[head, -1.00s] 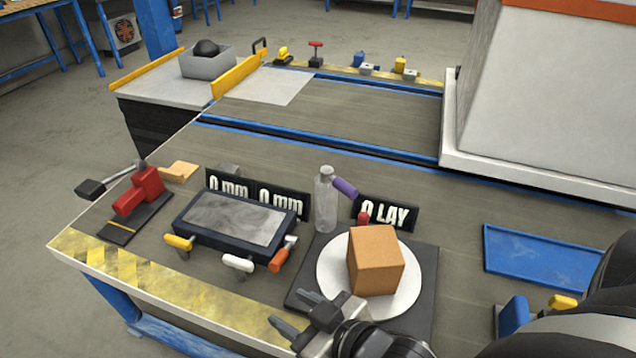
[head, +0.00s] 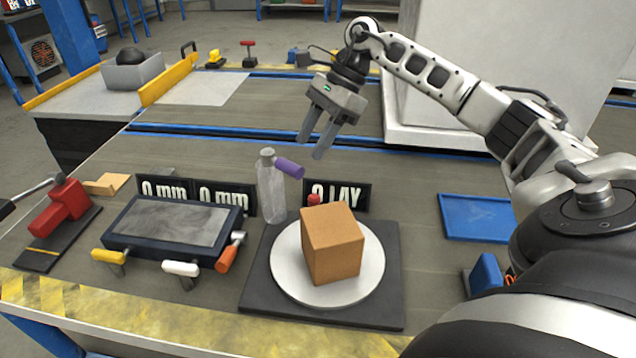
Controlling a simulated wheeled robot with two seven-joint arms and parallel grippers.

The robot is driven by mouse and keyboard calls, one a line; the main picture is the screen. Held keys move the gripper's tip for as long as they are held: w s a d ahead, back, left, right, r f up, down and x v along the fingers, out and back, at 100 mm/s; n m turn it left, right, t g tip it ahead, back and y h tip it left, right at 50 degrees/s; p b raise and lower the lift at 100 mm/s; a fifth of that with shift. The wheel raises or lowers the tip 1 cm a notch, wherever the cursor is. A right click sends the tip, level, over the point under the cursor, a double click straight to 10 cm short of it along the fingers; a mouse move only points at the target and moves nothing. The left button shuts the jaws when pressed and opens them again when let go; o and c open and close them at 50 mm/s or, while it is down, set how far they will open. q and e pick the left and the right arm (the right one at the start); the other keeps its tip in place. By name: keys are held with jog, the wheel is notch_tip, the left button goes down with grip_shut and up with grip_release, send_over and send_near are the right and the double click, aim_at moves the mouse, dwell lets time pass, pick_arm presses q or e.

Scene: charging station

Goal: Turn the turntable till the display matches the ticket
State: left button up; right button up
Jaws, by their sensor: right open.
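The turntable is a white round plate (head: 290,270) on a dark square base (head: 385,310), near the front middle of the table. A brown box (head: 333,243) sits on the plate. Two more displays (head: 165,190) reading "0 mm" stand to the left. I cannot make out a ticket. My right gripper (head: 318,145) is open and empty, high above and behind the turntable, fingers pointing down. My left gripper is not in view.
A clear bottle (head: 271,190) with a purple part stands just behind the turntable. A dark-framed panel (head: 170,227) with yellow, white and orange handles lies left. A red clamp (head: 60,207) is at far left. A blue tray (head: 477,217) lies right. A large white block (head: 440,60) stands behind.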

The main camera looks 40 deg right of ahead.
jog(key=s+d+r+h, duration=0.2)
jog(key=d, duration=0.4)
jog(key=b, duration=0.4)
send_near(315, 195)
jog(key=x, duration=0.7)
jog(key=shift+a+f, duration=0.3)
jog(key=shift+f, duration=0.4)
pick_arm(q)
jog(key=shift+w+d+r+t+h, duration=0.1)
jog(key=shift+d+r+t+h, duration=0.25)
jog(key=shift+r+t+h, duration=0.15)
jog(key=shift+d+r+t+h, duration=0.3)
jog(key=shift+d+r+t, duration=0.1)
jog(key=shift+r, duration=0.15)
